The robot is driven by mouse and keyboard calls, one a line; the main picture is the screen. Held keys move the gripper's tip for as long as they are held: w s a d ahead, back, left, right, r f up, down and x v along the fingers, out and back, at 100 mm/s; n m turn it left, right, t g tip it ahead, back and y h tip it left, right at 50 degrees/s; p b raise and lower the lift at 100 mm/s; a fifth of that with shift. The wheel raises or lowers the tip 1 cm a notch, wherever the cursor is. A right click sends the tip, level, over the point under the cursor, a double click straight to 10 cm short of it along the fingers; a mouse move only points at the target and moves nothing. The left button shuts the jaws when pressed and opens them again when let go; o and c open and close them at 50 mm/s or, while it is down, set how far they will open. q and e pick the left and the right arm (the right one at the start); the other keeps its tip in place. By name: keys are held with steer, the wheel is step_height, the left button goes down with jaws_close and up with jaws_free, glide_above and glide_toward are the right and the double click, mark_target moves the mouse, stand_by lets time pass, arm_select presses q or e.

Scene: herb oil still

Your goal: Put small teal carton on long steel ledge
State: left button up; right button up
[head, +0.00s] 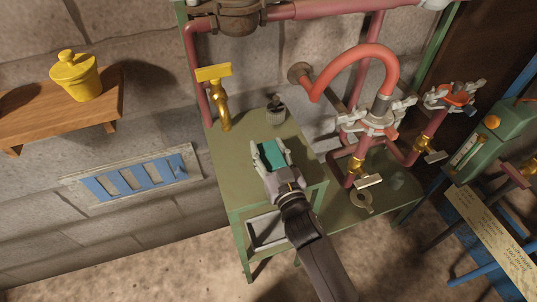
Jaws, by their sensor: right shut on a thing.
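The small teal carton (270,152) is between the fingers of my right gripper (269,158). The gripper is shut on it, with one finger on each side. It is over the green bench top (229,166); I cannot tell if the carton touches the surface or is held just above it. No surface in the head view can be told for sure as the long steel ledge; the green bench top is one long flat surface here. My left gripper is not in view.
A small dark-topped jar (276,112) and a yellow tap (221,100) stand behind the carton. Red pipes and valves (378,120) crowd the right. A wooden shelf (40,122) with a yellow pot (76,78) is at left. The bench's left part is clear.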

steer(key=shift+f, duration=0.7)
steer(key=shift+f, duration=0.2)
steer(key=o, duration=1.4)
